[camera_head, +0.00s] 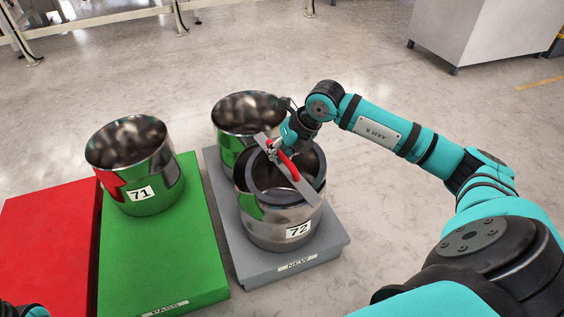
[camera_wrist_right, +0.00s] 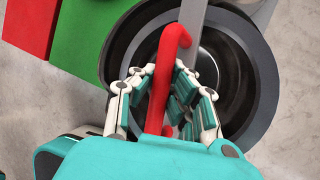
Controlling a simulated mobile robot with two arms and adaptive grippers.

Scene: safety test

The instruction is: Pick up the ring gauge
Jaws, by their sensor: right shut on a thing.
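The ring gauge (camera_head: 257,185) is a grey ring with a flat metal bar across it and a red handle (camera_head: 288,163). It is at the mouth of the metal pot labelled 72 (camera_head: 275,228); I cannot tell whether it touches the rim. My right gripper (camera_head: 275,152) is shut on the red handle. In the right wrist view, the fingers of my right gripper (camera_wrist_right: 160,97) close around the red handle (camera_wrist_right: 171,50), with the dark ring (camera_wrist_right: 264,85) beyond. My left gripper is out of view.
Pot 72 stands on the grey platform labelled NEW (camera_head: 320,248), with another metal pot (camera_head: 226,146) behind it. Pot 71 (camera_head: 150,190) stands on the green PASS platform (camera_head: 160,255). A red platform (camera_head: 50,245) lies further left.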

